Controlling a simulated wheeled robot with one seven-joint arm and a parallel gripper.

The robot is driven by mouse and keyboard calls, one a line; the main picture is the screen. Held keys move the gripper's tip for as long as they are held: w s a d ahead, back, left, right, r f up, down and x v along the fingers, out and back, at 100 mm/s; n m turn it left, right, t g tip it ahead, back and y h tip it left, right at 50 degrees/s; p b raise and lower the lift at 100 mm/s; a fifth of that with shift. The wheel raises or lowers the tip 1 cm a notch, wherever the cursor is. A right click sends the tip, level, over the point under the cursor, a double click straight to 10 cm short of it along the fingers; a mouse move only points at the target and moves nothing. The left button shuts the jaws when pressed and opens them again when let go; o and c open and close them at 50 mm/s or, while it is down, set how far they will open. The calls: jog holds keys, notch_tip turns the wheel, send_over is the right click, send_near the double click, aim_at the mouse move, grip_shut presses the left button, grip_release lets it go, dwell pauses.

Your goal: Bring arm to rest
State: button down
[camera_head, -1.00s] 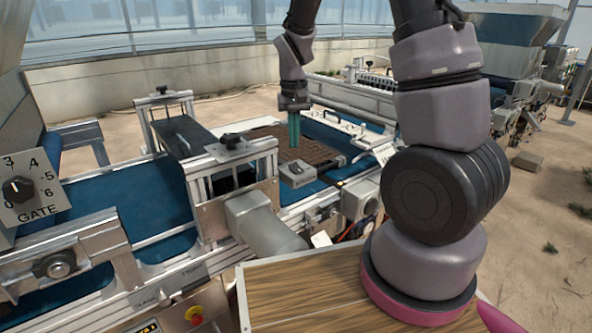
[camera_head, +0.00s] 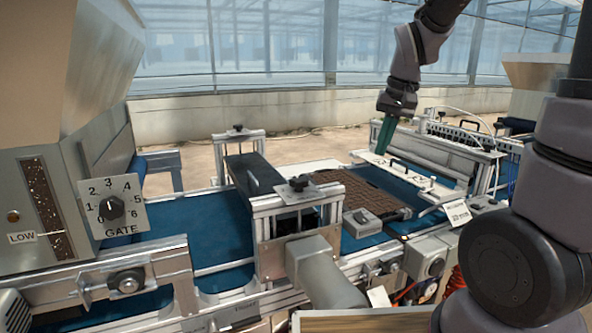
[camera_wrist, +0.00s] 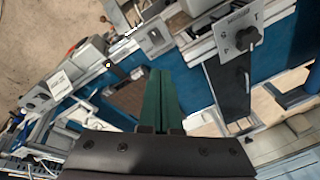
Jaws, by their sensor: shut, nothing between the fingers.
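My gripper (camera_head: 386,134) hangs from my arm in the upper right of the head view, its green fingers pointing down. The fingers are shut and empty. They are in the air above the seeder line, to the right of the brown seed tray (camera_head: 360,190) in the picture. In the wrist view my gripper (camera_wrist: 158,80) shows as two green fingers side by side, with the machine below them. My arm's nearer links fill the right side of the head view.
The blue conveyor belt (camera_head: 215,222) runs across the machine. A gate dial (camera_head: 111,207) is on the hopper at left. A grey motor (camera_head: 322,275) juts out in front. A grey box (camera_head: 361,222) sits by the tray. A wooden top (camera_head: 370,321) shows at the bottom edge.

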jog(key=s+d+r+m+t, duration=0.1)
jog(key=s+d+r+t, duration=0.2)
jog(key=s+r, duration=0.8)
jog(key=shift+s+m+t, duration=0.3)
jog(key=shift+s+t, duration=0.5)
jog(key=shift+s, duration=0.35)
